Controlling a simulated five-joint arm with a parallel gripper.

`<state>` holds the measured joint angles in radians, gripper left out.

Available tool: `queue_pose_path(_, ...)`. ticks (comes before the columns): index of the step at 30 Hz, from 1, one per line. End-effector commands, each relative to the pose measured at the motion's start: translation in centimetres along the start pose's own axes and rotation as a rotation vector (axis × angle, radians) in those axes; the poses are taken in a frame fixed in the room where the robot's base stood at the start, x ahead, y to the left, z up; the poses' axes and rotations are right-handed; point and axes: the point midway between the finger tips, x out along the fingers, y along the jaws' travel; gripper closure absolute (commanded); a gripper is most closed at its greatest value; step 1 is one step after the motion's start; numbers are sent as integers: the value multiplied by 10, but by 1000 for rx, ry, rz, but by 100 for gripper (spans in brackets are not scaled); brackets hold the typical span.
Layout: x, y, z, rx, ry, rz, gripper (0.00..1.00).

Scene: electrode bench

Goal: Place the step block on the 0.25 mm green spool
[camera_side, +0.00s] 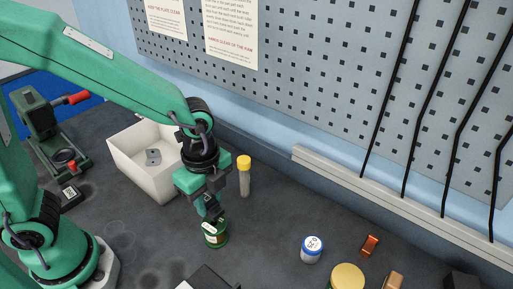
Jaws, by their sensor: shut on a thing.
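The green spool (215,239) stands on the dark bench below my gripper (211,212), with a pale label on it whose print is too small to read. My gripper points down and is shut on a small dark piece, which looks like the step block (213,208). The jaws hide most of it. The piece is directly over the top of the spool. I cannot tell whether it touches the spool or hangs just above it.
A white bin (133,165) with a grey part (153,157) inside stands left of my gripper. A yellow-capped tube (244,176) stands close behind it. A white-topped blue jar (312,249), a yellow lid (347,277) and copper-coloured pieces (369,245) are to the right. A dark box (208,279) is in front.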

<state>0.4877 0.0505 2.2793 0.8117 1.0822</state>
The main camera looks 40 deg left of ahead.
Motion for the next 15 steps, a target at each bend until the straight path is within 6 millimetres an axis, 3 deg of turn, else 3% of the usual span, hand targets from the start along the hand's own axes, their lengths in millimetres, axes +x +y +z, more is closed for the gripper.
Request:
queue_pose_path(8, 3, -2, 1, 0, 0, 0, 100)
queue_pose_path(15, 26, -1, 1, 0, -1, 3, 100)
